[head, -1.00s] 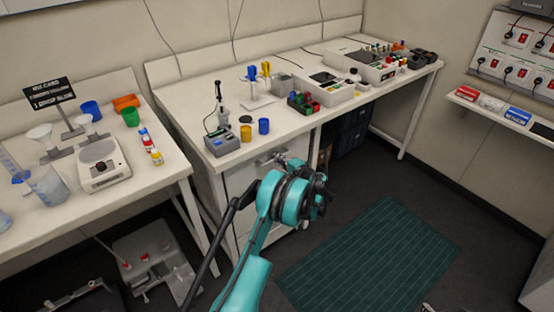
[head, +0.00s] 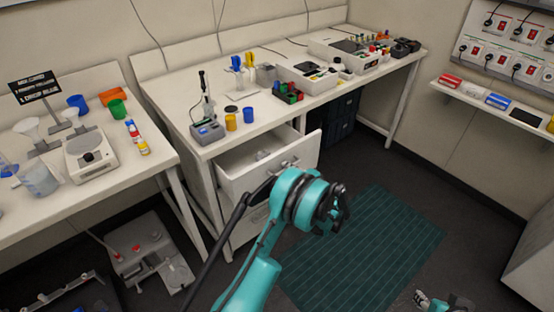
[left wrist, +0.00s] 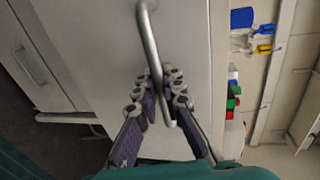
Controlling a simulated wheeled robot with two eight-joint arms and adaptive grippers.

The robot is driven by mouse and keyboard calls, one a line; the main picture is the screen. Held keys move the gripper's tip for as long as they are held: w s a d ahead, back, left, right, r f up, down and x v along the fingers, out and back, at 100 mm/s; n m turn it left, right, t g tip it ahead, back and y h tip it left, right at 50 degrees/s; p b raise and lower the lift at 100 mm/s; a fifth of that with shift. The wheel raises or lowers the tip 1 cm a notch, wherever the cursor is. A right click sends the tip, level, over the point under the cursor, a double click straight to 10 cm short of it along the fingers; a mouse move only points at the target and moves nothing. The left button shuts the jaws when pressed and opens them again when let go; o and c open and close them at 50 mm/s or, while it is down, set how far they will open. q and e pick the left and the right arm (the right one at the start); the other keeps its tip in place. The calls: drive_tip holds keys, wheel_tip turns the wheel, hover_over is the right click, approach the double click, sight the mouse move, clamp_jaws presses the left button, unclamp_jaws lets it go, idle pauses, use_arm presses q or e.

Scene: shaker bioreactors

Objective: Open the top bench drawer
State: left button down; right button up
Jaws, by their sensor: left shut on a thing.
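The top bench drawer (head: 262,176) stands partly pulled out under the bench in the head view, its inside showing behind the white front. A pale object (head: 263,155) lies in it. The metal bar handle (left wrist: 150,45) runs down the drawer front in the left wrist view. My left gripper (left wrist: 165,92) is shut on this handle, with a finger on each side of the bar. In the head view my left wrist hides its fingers. Part of what looks like my right gripper (head: 440,302) shows at the bottom right edge; its jaws are unclear.
The bench top (head: 240,147) above carries a blue cup (head: 248,115), a yellow cup (head: 231,122) and a rack (head: 288,93). A green mat (head: 365,250) covers clear floor at the right.

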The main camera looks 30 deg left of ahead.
use_arm(q)
drive_tip(key=f+v, duration=0.3)
drive_tip(key=v, duration=1.2)
drive_tip(key=shift+s+d+f, duration=0.15)
drive_tip(key=shift+s+d, duration=0.05)
drive_tip(key=shift+d, duration=0.1)
drive_tip(key=c, duration=1.9)
unclamp_jaws()
drive_tip(key=v, duration=1.2)
